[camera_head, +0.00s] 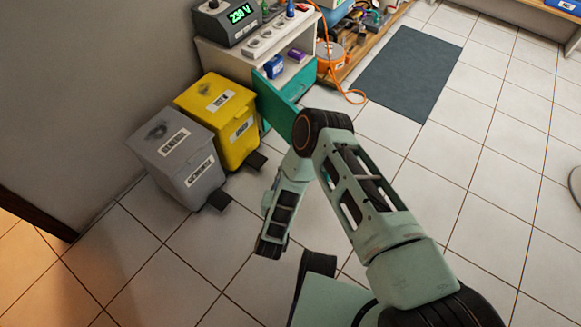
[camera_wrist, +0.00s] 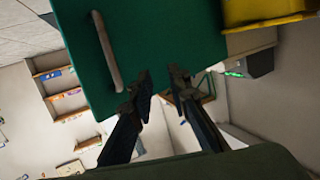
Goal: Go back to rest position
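My gripper (camera_wrist: 158,82) shows in the wrist view with its two dark fingers apart and nothing between them. A green panel with a pale bar handle (camera_wrist: 108,52) fills the upper middle of that view, behind the fingertips. I cannot tell whether the fingertips touch the panel; the handle is left of the fingers, not between them. In the head view my arm bends at the elbow and its forearm reaches down beside the bins. The gripper's fingers cannot be made out there.
The white cabinet (camera_head: 232,57) has a green front (camera_head: 276,104) standing open. A yellow bin (camera_head: 216,115) and a grey bin (camera_head: 172,155) stand left of my arm. An orange cable (camera_head: 340,92) trails onto the floor near a dark mat (camera_head: 408,72).

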